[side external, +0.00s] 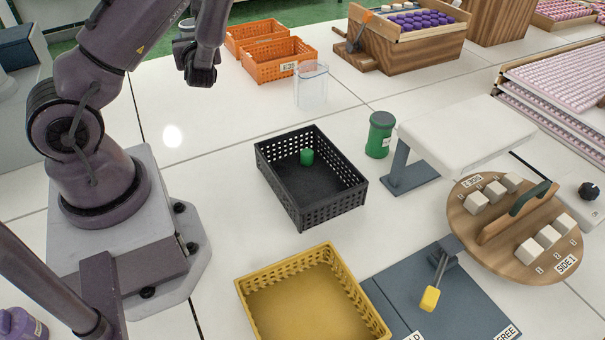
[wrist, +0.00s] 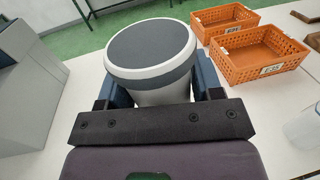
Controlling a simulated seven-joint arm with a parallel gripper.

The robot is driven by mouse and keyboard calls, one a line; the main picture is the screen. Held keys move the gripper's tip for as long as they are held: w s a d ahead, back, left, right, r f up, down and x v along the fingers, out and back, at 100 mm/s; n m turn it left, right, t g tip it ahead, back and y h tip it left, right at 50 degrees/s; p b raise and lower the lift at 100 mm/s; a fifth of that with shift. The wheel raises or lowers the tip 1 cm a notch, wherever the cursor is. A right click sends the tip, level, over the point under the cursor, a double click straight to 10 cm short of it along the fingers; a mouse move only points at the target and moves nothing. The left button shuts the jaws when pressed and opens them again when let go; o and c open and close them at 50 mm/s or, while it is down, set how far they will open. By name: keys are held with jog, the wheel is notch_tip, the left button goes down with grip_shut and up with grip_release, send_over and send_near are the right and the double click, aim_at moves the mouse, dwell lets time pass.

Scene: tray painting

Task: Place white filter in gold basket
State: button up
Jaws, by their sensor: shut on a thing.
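The white filter (wrist: 160,95) shows in the wrist view as a white round body with a dark grey top and a grey band. My gripper (wrist: 155,90) is shut on it, with a finger at either side. The gold basket (side external: 305,310) stands at the bottom middle of the side external view, cut off by the frame edge. Its visible inside is empty.
Two orange baskets (side external: 278,60) are at the back; white table lies between.

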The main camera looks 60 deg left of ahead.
notch_tip(320, 180, up, 16)
jog(key=f, duration=0.1)
jog(key=s+d+f+n+g+h, duration=0.4)
jog(key=s+d+f+n+g, duration=0.5)
jog(key=g, duration=0.6)
jog(key=s+d+f+n+g+h, duration=0.1)
jog(key=d+f+n+g+h, duration=0.15)
jog(key=d+n+h, duration=0.5)
jog(key=s+d+f+n+g+h, duration=0.15)
jog(key=d+n+g+h, duration=0.3)
jog(key=d+h, duration=0.45)
jog(key=w+d+r+n+t+h, duration=0.25)
jog(key=d+n+h, duration=0.2)
jog(key=d, duration=0.35)
jog(key=w+d+r+n+t+h, duration=0.1)
jog(key=d+n+t+h, duration=0.3)
jog(key=d+h, duration=0.3)
jog(key=w+d+r+n+t+h, duration=0.2)
jog(key=w+d+r+n+t, duration=0.15)
jog(key=d+r, duration=0.2)
jog(key=w+d+r+n+t+h, duration=0.1)
jog(key=w+d+r+n+t, duration=0.15)
jog(key=d+r+t, duration=0.35)
notch_tip(320, 180, down, 28)
jog(key=d, duration=0.1)
jog(key=shift+s+d+g, duration=0.15)
jog(key=shift+s+g, duration=0.05)
jog(key=shift+g, duration=0.1)
jog(key=shift+f, duration=0.2)
